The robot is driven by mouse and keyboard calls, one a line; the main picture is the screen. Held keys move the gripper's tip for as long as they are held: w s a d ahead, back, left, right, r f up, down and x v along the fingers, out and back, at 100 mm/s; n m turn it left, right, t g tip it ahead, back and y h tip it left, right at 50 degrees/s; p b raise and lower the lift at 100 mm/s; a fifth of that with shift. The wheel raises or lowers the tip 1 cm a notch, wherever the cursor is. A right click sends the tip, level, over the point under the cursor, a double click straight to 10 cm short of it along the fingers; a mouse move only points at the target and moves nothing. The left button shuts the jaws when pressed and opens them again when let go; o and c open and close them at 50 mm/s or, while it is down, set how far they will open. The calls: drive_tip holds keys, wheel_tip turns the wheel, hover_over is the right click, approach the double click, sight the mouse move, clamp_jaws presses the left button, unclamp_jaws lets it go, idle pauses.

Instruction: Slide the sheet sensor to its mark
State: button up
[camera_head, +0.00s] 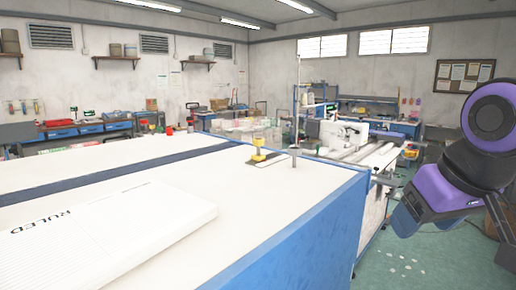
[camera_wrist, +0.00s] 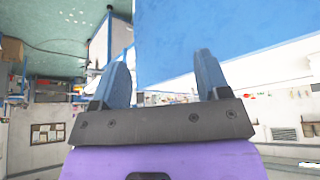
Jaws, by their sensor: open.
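A small yellow-and-black device (camera_head: 258,156) stands on the white top of a blue-sided machine, near its far right corner. It may be the sheet sensor, but it is too small to be sure. I cannot make out a mark beside it. My gripper (camera_wrist: 161,62) is open and empty in the wrist view, its two blue fingers apart. In the head view my gripper hangs at the right, beyond the machine's blue side and away from the device.
The white machine top (camera_head: 250,195) is broad and mostly clear. A white ream printed "RULED" (camera_head: 150,215) lies at the front left. A thin upright post (camera_head: 295,152) stands right of the device. Another machine (camera_head: 345,135) stands behind. Green floor (camera_head: 400,262) is open at right.

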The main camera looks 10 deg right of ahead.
drive_tip(key=shift+c, duration=0.4)
wheel_tip(320, 180, up, 12)
drive_tip(key=m, duration=0.2)
hover_over(258, 139)
drive_tip(key=s, duration=0.4)
drive_tip(key=shift+g+h, duration=0.3)
drive_tip(key=x, duration=1)
drive_tip(key=shift+s+a+f, duration=0.1)
drive_tip(key=shift+a+f, duration=0.1)
drive_tip(key=shift+f, duration=0.1)
